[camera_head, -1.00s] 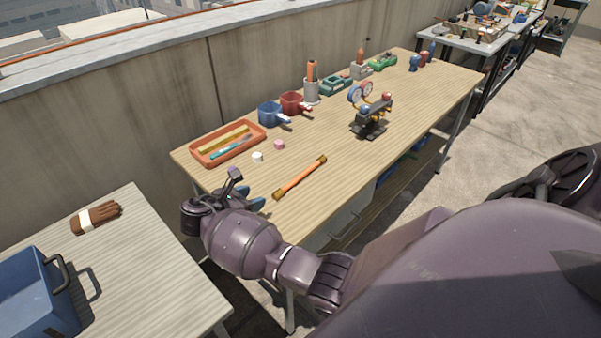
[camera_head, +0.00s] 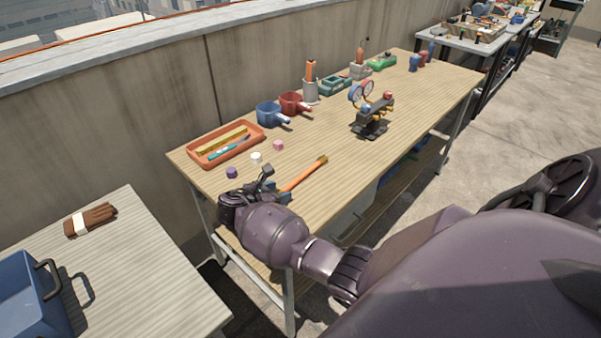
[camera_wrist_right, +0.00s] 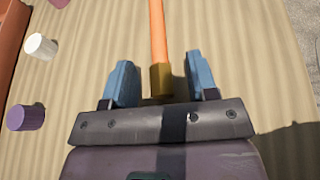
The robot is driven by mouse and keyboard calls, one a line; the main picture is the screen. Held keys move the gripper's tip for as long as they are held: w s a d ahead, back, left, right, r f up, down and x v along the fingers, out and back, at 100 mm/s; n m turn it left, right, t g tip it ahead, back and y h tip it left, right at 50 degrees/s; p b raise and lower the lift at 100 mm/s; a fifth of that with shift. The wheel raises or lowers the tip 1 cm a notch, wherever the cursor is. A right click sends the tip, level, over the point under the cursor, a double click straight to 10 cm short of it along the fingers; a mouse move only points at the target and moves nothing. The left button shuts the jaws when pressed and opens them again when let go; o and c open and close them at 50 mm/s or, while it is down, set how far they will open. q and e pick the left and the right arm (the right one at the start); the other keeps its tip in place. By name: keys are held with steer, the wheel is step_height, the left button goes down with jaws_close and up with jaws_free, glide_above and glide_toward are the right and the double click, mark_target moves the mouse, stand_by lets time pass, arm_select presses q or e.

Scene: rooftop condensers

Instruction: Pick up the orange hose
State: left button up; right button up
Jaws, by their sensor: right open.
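The orange hose (camera_head: 305,174) lies on the wooden workbench (camera_head: 330,150) near its front left part, a short straight length with brass ends. In the head view its near end is hidden by my right gripper (camera_head: 273,187). In the right wrist view the hose (camera_wrist_right: 157,35) points away from me, and its near brass end (camera_wrist_right: 161,80) lies between the two blue fingers of the right gripper (camera_wrist_right: 160,82). Those fingers are open, with a gap on each side of the hose. My left gripper is not in view.
Purple, white and pink caps (camera_head: 232,173) lie left of and behind the hose. An orange tray (camera_head: 192,160) with tools stands at the back left. Blue and red cups (camera_head: 268,118) and a gauge manifold (camera_head: 372,118) stand farther along. A second table (camera_head: 130,260) holds a blue bin.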

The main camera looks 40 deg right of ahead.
steer(key=shift+d, duration=0.1)
steer(key=shift+c, duration=0.3)
jaws_close()
